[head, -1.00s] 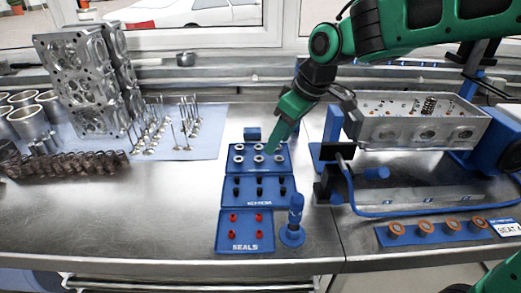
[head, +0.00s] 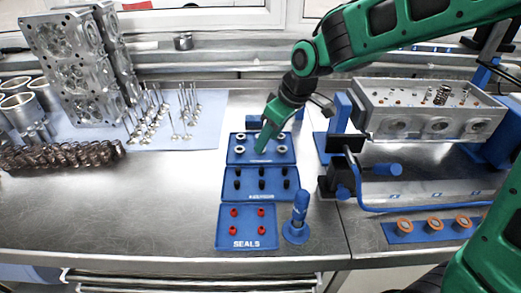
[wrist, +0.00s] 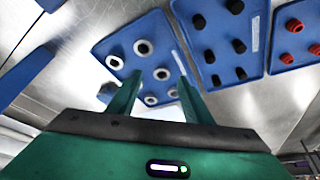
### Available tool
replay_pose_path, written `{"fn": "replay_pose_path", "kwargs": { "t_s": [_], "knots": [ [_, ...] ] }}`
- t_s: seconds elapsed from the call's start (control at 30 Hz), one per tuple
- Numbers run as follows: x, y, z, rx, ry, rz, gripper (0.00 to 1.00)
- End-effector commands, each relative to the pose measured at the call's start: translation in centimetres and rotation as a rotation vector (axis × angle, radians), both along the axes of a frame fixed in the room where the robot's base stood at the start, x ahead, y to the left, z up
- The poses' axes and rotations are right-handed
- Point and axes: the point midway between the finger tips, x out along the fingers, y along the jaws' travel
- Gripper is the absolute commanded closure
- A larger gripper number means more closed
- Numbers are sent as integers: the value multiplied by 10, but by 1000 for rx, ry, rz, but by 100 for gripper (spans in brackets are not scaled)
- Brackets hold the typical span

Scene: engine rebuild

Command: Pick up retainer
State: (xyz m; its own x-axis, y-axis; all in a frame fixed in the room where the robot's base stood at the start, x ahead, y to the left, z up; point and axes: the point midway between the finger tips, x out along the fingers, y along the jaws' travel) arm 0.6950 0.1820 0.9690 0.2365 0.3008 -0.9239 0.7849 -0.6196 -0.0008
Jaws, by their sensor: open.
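The retainers are small silver rings in the top blue tray (head: 233,159). In the head view, one retainer (head: 239,149) shows on the left and another (head: 282,149) on the right. My gripper (head: 263,150) is over the tray's middle column and hides part of it. In the wrist view, my gripper (wrist: 160,77) is open, its two fingers spread above the tray. A retainer (wrist: 161,73) shows between the fingertips, and others (wrist: 143,47) lie around them. Nothing is held. I cannot tell the fingertips' exact height above the rings.
A tray of black parts (head: 261,196) and a seals tray of red parts (head: 247,242) lie in front. A blue upright tool (head: 299,215) stands at their right. Valves (head: 188,100) stand at the left. A metal cylinder head (head: 425,112) is at the right. The bench's front left is clear.

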Motion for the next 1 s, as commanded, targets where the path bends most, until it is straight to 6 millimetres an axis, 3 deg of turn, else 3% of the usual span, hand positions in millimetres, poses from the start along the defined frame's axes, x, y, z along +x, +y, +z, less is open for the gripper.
{"fn": "replay_pose_path", "kwargs": {
  "t_s": [0.2,0.5,0.7,1.0],
  "knots": [
    [5,10,-25,-2,3,0,54],
    [6,11,-28,0,0,0,54],
    [6,11,-28,-1,1,0,98],
    [6,11,-27,0,0,0,98]
  ]
}}
